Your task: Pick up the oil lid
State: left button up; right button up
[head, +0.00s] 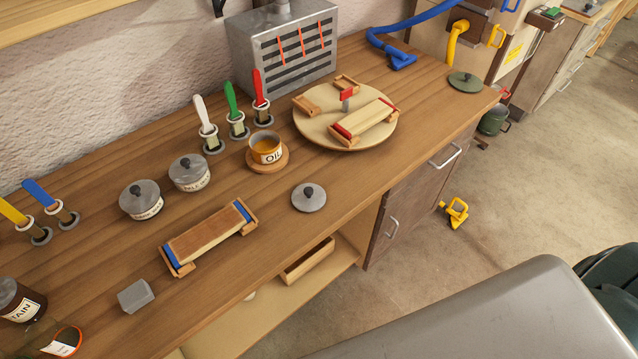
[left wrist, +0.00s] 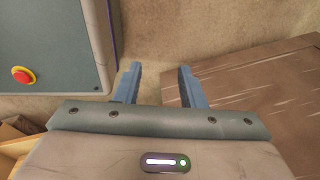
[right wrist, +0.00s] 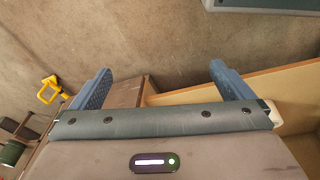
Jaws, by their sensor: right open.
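A round grey lid with a dark knob (head: 309,198) lies flat near the bench's front edge in the head view. The oil pot (head: 266,148), labelled OIL, stands uncovered on a round wooden coaster behind and left of that lid. Another dark green-grey lid (head: 466,82) lies at the bench's far right end. My left gripper (left wrist: 160,82) is open and empty in the left wrist view, with floor and brown wood beyond it. My right gripper (right wrist: 160,80) is open wide and empty in the right wrist view. Neither gripper shows in the head view, and neither wrist view shows the lids.
Two lidded pots (head: 190,172) stand left of the oil pot. A lath in a wooden form (head: 210,237) and a grey block (head: 135,296) lie at the front left. A round turntable (head: 346,142) stands behind the grey lid. Bare bench surrounds that lid.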

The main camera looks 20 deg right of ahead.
jog(key=w+a+r+p, duration=0.1)
jog(key=w+r, duration=0.2)
jog(key=r, duration=0.6)
jog(key=w+r+p, duration=0.2)
jog(key=w+r, duration=0.1)
jog(key=r, duration=0.6)
notch_tip(320, 180, up, 30)
jog(key=n+y+p, duration=0.1)
jog(key=p, duration=0.3)
send_over(309, 190)
jog(key=shift+s+a+g, duration=0.1)
jog(key=shift+s+g, duration=0.2)
jog(key=shift+w+a+f, duration=0.1)
jog(key=shift+w+a, duration=0.05)
jog(key=f, duration=0.3)
jog(key=f+p, duration=0.1)
jog(key=f, duration=0.1)
jog(key=shift+w, duration=0.25)
jog(key=shift+f+p, duration=0.25)
jog(key=shift+p, duration=0.2)
jog(key=f, duration=0.1)
jog(key=f+p, duration=0.2)
jog(key=shift+s+d+f, duration=0.1)
jog(key=shift+d+f, duration=0.15)
pick_arm(q)
notch_tip(309, 190, up, 12)
jog(key=s, duration=0.1)
jog(key=shift+s, duration=0.15)
pick_arm(e)
jog(key=shift+f, duration=0.65)
